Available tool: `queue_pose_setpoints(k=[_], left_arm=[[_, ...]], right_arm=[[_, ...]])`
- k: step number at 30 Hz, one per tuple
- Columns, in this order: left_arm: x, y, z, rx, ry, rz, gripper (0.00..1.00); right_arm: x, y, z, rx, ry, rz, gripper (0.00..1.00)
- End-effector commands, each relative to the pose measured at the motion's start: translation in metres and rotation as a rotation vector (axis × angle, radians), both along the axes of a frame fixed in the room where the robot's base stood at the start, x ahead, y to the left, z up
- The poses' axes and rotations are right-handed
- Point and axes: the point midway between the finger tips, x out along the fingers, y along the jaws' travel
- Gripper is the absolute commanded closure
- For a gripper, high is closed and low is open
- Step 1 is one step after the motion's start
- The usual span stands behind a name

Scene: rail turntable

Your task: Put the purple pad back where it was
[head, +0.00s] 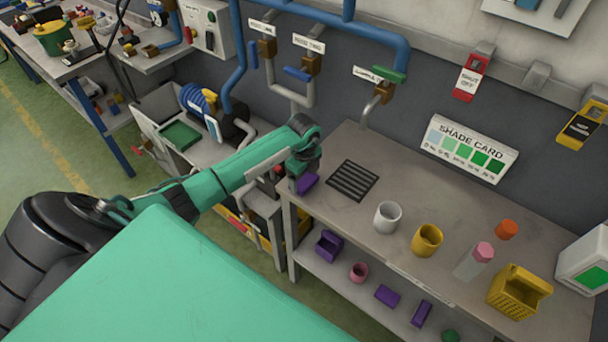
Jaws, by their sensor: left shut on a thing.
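The purple pad (308,183) is a small dark purple block at the left end of the workbench top (440,230). My left gripper (304,172) is shut on it from above. The gripper hides part of the pad, and I cannot tell whether the pad touches the bench. A black slotted grate (353,180) lies flat just to its right. My right gripper is out of view.
A white cup (388,217), yellow mug (427,240), pink-topped bottle (483,252), orange item (506,229) and yellow basket (518,290) stand farther right. The lower shelf holds a purple bin (328,244), a pink cup (358,271) and purple blocks (387,296). Pipes rise behind.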

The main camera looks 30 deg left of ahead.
Motion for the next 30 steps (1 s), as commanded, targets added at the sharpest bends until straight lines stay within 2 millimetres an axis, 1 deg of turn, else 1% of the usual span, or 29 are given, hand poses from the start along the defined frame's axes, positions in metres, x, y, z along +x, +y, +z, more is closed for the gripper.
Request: queue_pose_setpoints(k=[9,10,12,13,18,21,23,26,30], left_arm=[[0.0,0.0,-0.004,0.001,0.0,0.0,0.37],[0.0,0.0,-0.003,0.0,0.0,0.0,0.15],[0.0,0.0,-0.002,0.0,0.0,0.0,0.01],[0.0,0.0,-0.002,0.0,0.0,0.0,0.0],[0.0,0.0,-0.002,0.0,0.0,0.0,0.0],[0.0,0.0,0.002,0.0,0.0,0.0,0.0],[0.001,0.0,0.005,0.001,-0.003,-0.001,0.0],[0.001,0.001,0.019,0.002,-0.004,-0.002,0.0],[0.001,0.001,0.049,0.004,-0.005,-0.002,0.0]], right_arm=[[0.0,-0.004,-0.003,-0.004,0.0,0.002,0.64],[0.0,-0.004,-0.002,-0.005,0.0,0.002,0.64],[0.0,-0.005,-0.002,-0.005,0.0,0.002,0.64],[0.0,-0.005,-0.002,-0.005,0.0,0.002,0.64],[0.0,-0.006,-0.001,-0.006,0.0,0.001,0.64],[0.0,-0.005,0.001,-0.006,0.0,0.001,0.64],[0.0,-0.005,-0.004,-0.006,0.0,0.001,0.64],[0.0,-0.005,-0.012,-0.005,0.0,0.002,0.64],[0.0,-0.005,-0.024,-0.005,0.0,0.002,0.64]])
